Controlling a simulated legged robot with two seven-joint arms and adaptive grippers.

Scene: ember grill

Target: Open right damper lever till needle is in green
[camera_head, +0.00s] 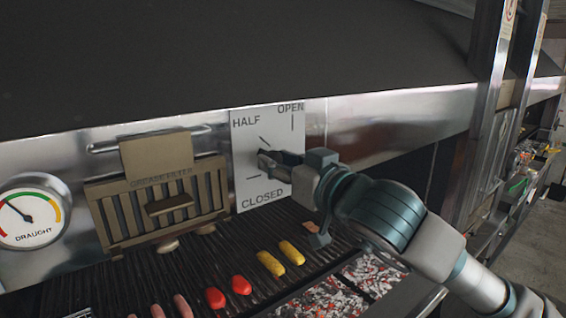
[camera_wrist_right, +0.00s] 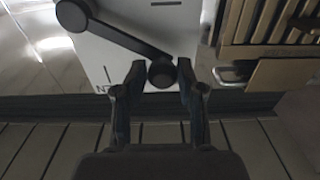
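The damper plate (camera_head: 250,120) carries the marks HALF, OPEN and CLOSED. Its dark lever (camera_wrist_right: 115,35) runs from a round pivot (camera_wrist_right: 72,14) to a knob (camera_wrist_right: 162,74). Seen from the head, the lever points up and left, between CLOSED and HALF and nearer HALF. My right gripper (camera_head: 266,160) is at the plate, hiding much of the lever. In the wrist view its fingers (camera_wrist_right: 162,72) sit on both sides of the knob and appear shut on it. The draught gauge (camera_head: 31,222) has its needle pointing up and left, around the start of the green. My left gripper is out of view.
A grease filter (camera_head: 160,200) with a handle stands left of the plate. Below lies a grill grate (camera_head: 190,262) with sausages, red pieces (camera_head: 241,285) and yellow pieces (camera_head: 271,264). Glowing coals (camera_head: 335,295) lie at the lower right. A dark hood overhangs the back.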

